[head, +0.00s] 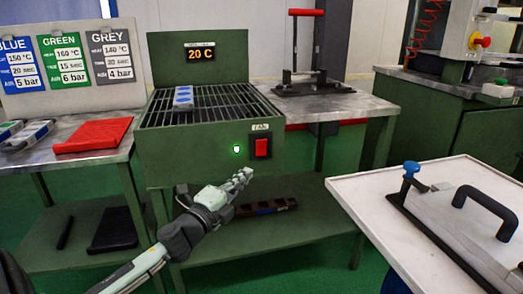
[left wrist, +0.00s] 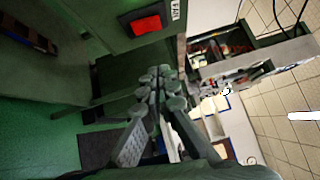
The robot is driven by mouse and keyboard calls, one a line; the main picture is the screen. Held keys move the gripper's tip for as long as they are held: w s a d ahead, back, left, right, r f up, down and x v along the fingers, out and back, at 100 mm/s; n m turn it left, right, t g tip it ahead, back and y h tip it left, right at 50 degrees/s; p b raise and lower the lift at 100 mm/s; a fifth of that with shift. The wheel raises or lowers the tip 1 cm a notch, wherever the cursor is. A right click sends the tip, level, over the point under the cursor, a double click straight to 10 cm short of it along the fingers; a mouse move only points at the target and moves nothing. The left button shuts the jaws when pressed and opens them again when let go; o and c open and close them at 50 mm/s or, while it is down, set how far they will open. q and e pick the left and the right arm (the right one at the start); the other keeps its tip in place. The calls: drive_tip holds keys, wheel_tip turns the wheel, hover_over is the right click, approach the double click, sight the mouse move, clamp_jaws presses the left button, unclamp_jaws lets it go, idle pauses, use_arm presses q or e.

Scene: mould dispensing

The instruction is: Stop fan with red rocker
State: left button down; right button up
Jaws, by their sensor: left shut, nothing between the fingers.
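The red rocker (head: 262,147) sits in a black frame on the front panel of the green fan box (head: 190,162), under a small FAN label. A lit green lamp (head: 237,149) is left of it. My left gripper (head: 243,177) is shut and empty, below and slightly left of the rocker, apart from it in the picture. In the left wrist view the rocker (left wrist: 147,24) shows at the top, and my gripper's closed fingers (left wrist: 162,75) are below it. My right gripper is not in view.
A blue-grey piece (head: 183,98) lies on the box's grille, and the display (head: 200,52) reads 20 C. A white-topped table (head: 360,190) with a clamp fixture stands at right. A dark tray (head: 265,207) lies on the lower shelf.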

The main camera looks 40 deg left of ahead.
use_arm(q)
drive_tip(key=shift+w, duration=0.15)
approach(267, 144)
drive_tip(key=w+d, duration=0.2)
drive_tip(key=w, duration=0.2)
drive_tip(key=shift+w+a+r+p, duration=0.3)
drive_tip(key=shift+w+a+p, duration=0.2)
drive_tip(key=shift+a, duration=0.3)
drive_tip(key=shift+w+a, duration=0.4)
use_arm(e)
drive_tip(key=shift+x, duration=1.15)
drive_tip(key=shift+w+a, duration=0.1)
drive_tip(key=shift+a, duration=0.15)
